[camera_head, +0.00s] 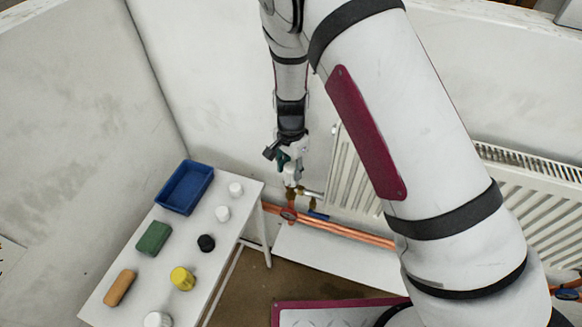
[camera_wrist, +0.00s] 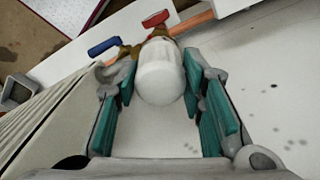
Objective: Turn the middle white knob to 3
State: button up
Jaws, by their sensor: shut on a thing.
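A white knob (camera_wrist: 160,75) sits on a brass valve fitting beside a radiator. In the head view the knob (camera_head: 292,178) is small and partly covered by my gripper (camera_head: 289,163). In the wrist view my gripper (camera_wrist: 160,88) has its teal finger pads on either side of the knob, shut on it. The knob's rounded end points toward the wrist camera. No numbers or pointer mark can be read on it. My arm hides much of the wall to the right, so I cannot see the other radiator knobs.
Copper pipes (camera_head: 340,229) run low along the wall, with a red valve handle (camera_wrist: 155,18) and a blue one (camera_wrist: 103,46) close by. A radiator (camera_head: 350,175) stands right of the knob. A white table (camera_head: 215,255) at left holds a blue tray (camera_head: 168,205) and several loose objects.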

aim_at(291, 166)
jog(key=shift+m, duration=0.6)
jog(key=o, duration=1.2)
jog(key=shift+c, duration=0.2)
notch_tip(291, 166, up, 12)
